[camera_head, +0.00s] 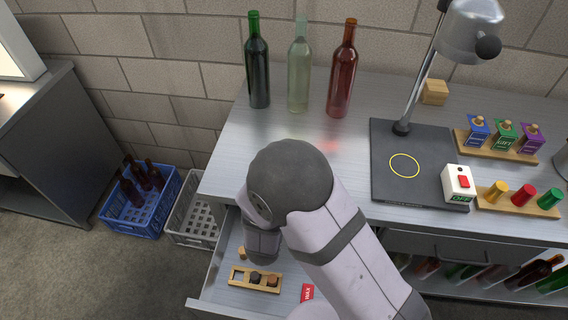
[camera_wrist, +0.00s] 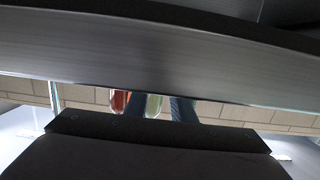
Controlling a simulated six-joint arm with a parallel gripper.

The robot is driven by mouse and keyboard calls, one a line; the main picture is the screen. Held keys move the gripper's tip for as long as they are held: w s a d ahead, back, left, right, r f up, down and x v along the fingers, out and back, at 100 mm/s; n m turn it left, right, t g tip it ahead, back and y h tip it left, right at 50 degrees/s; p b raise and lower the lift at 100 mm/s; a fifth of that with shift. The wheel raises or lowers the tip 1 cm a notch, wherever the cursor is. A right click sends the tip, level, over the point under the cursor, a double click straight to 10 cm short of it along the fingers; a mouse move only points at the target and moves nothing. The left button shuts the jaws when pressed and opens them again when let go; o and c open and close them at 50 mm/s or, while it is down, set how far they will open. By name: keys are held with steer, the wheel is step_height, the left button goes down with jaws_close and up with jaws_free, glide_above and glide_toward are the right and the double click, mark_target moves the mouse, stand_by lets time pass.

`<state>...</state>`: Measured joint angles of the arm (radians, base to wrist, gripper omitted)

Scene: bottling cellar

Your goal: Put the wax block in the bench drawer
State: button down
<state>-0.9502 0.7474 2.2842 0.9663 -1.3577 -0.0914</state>
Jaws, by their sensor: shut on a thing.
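The bench drawer (camera_head: 211,284) is pulled open at the lower left of the bench in the head view. My gripper (camera_head: 252,250) points down over the open drawer, mostly hidden by my own wrist. It is shut on a small tan block, the wax block (camera_head: 242,254), of which only a bit shows. The block is just behind a wooden tray (camera_head: 233,284) in the drawer; whether it touches the drawer floor I cannot tell. The wrist view shows the dark gripper body but neither the fingertips nor the block.
The tray holds a dark and a brown piece, with an empty slot at left. A red card marked WAX (camera_head: 307,292) lies beside my arm. Three bottles (camera_head: 340,75), a lamp (camera_head: 470,30) and a switch box (camera_head: 458,183) stand on the bench. Crates (camera_head: 140,215) stand left.

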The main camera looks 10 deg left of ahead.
step_height(320, 180, up, 9)
steer(key=shift+r, duration=0.1)
stand_by(0.4)
